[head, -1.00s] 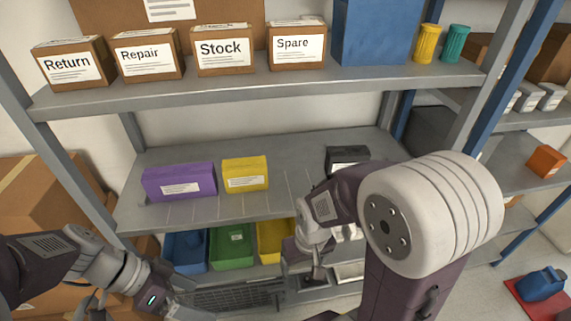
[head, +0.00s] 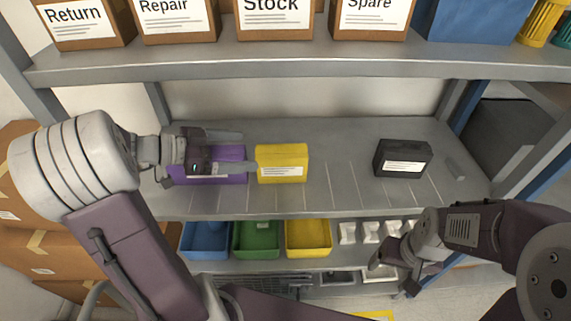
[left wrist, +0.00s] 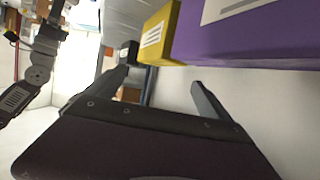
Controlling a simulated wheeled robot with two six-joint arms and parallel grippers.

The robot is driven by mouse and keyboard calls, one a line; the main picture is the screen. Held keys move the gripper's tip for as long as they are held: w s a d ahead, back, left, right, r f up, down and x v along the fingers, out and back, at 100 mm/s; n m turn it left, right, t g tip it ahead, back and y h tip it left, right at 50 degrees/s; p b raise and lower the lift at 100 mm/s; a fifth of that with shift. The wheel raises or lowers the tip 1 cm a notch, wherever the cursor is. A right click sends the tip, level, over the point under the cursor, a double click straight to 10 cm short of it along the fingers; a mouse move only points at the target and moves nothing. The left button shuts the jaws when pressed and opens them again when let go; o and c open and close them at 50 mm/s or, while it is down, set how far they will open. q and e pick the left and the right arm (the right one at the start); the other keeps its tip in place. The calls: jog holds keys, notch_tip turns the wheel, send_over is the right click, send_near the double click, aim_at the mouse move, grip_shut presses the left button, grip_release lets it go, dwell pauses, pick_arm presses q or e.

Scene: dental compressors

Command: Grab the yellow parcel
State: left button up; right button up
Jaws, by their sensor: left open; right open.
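The yellow parcel (head: 282,165) with a white label stands on the middle shelf, just right of the purple parcel (head: 235,178). My left gripper (head: 247,153) is open and empty. In the head view it reaches across in front of the purple parcel, its fingers pointing right towards the yellow one and a lower fingertip close to its left edge. Contact cannot be told. In the left wrist view, the yellow parcel (left wrist: 159,38) and purple parcel (left wrist: 250,35) lie beyond the open fingers (left wrist: 160,88). My right gripper (head: 391,274) is open and empty, low at right, below the shelf edge.
A black parcel (head: 402,159) stands further right on the middle shelf (head: 340,190), with free room between it and the yellow one. Blue (head: 205,241), green (head: 256,240) and yellow (head: 308,238) bins sit below. Labelled boxes stand on the upper shelf (head: 250,62).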

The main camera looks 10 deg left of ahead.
aim_at(277, 151)
pick_arm(q)
jog(key=x, duration=0.4)
jog(key=shift+w+d+p, duration=0.15)
jog(key=shift+w+p, duration=0.05)
jog(key=shift+p, duration=0.15)
jog(key=p+x, duration=0.1)
jog(key=x, duration=0.4)
jog(key=shift+s+f, duration=0.1)
jog(key=shift+s, duration=0.1)
jog(key=shift+c, duration=1.4)
grip_shut()
